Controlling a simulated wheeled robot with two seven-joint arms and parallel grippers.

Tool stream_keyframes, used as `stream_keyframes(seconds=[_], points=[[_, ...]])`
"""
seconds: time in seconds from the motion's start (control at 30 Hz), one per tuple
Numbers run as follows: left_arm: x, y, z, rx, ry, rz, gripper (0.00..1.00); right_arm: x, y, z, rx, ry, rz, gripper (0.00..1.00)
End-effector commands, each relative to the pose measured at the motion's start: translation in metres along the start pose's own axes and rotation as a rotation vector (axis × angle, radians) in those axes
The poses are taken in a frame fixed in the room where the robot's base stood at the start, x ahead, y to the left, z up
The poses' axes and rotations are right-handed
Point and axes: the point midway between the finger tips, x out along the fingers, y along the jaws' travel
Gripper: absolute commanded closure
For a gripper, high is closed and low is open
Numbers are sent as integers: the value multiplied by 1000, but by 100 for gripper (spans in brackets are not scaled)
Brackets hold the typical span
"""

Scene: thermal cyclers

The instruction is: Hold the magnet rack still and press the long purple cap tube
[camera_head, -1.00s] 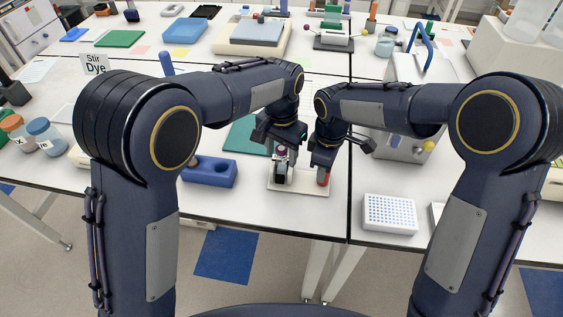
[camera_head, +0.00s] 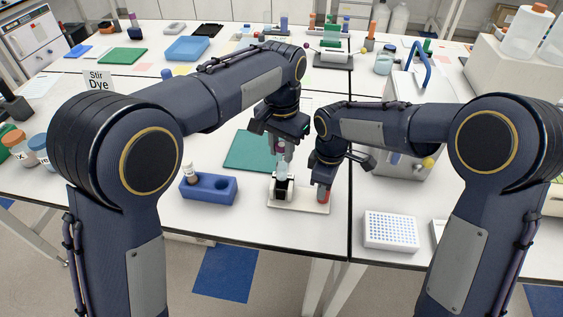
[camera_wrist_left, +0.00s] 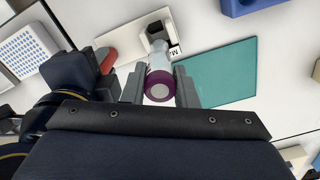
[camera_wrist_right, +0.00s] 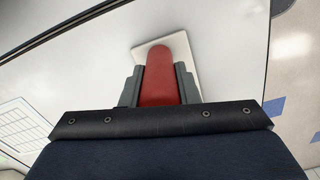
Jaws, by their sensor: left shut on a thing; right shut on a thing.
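The magnet rack (camera_head: 313,205) is a white base plate near the table's front edge, with a black and white holder (camera_head: 283,188) and a red upright handle (camera_head: 323,195). My left gripper (camera_head: 281,145) is shut on the long tube (camera_head: 282,167) by its purple cap (camera_wrist_left: 160,85). The tube is upright over the holder, and the holder's dark opening shows in the left wrist view. Whether the tube's lower end touches the holder is unclear. My right gripper (camera_head: 321,184) is shut on the red handle, which also shows in the right wrist view (camera_wrist_right: 161,75).
A blue two-hole rack (camera_head: 208,189) with a small bottle (camera_head: 190,174) stands left of the magnet rack. A teal mat (camera_head: 250,152) lies behind. A white well plate (camera_head: 391,231) is to the right, and a grey machine (camera_head: 405,155) stands behind my right arm.

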Motion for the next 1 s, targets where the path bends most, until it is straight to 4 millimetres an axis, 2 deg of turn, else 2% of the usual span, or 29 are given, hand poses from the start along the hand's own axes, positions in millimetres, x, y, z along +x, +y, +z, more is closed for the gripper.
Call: stream_keyframes(seconds=[0.1,0.2,0.5,0.53,0.7,1.0], points=[[-18,0,-1,0,2,0,96,0,0,0,0,0,0,98],[-27,0,0,1,1,0,96,0,0,0,0,1,0,98],[-31,0,0,1,-1,0,96,0,0,0,0,1,0,98],[-31,0,0,1,-1,0,96,0,0,0,0,1,0,70],[-31,0,0,0,-1,0,96,0,0,0,0,1,0,47],[-31,0,0,0,-1,0,96,-2,0,0,0,1,1,47]])
